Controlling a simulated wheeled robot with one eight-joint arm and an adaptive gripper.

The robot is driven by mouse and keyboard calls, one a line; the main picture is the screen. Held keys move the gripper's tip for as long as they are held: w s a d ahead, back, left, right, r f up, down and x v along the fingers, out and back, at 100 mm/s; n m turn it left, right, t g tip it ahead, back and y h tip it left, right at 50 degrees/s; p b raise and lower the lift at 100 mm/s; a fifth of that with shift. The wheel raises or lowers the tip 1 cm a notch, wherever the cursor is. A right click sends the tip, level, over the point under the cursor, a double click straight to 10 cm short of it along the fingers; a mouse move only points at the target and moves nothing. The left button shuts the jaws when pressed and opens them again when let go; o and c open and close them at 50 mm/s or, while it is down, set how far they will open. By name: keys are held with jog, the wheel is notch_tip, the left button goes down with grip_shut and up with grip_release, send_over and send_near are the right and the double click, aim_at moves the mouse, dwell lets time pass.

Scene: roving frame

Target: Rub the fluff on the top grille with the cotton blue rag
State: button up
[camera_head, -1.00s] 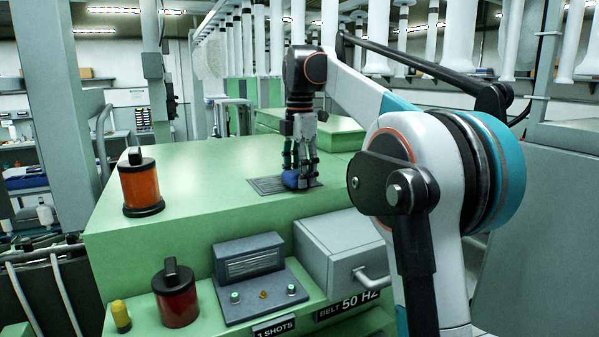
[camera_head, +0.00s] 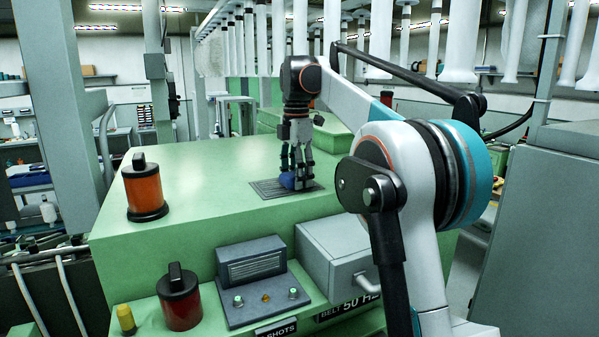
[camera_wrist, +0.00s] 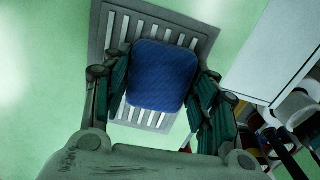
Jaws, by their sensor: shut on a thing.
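The blue rag (camera_head: 288,182) is a folded pad between the fingers of my gripper (camera_head: 297,172). In the wrist view the rag (camera_wrist: 162,76) sits between the green finger pads of my gripper (camera_wrist: 160,88), over the slats of the top grille (camera_wrist: 200,38). The top grille (camera_head: 262,188) is a grey slotted plate set in the green machine top. The rag appears to be down on the grille, though I cannot tell how firmly it touches. No fluff is visible; the rag and fingers hide part of the grille.
An orange canister (camera_head: 144,188) stands at the left of the green top (camera_head: 200,185). Below are a red canister (camera_head: 179,298), a control box with buttons (camera_head: 258,272) and a grey drawer box (camera_head: 335,252). White hanging tubes (camera_head: 380,40) fill the space behind.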

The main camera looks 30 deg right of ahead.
jog(key=shift+w+f+p, duration=0.15)
jog(key=shift+w+p, duration=2.7)
jog(key=shift+w, duration=0.5)
jog(key=shift+a, duration=1.05)
jog(key=shift+s+f+b, duration=0.1)
jog(key=shift+s+b, duration=0.4)
jog(key=shift+s, duration=0.1)
jog(key=shift+s+r+b, duration=0.2)
jog(key=shift+s+b, duration=0.2)
jog(key=shift+s, duration=0.65)
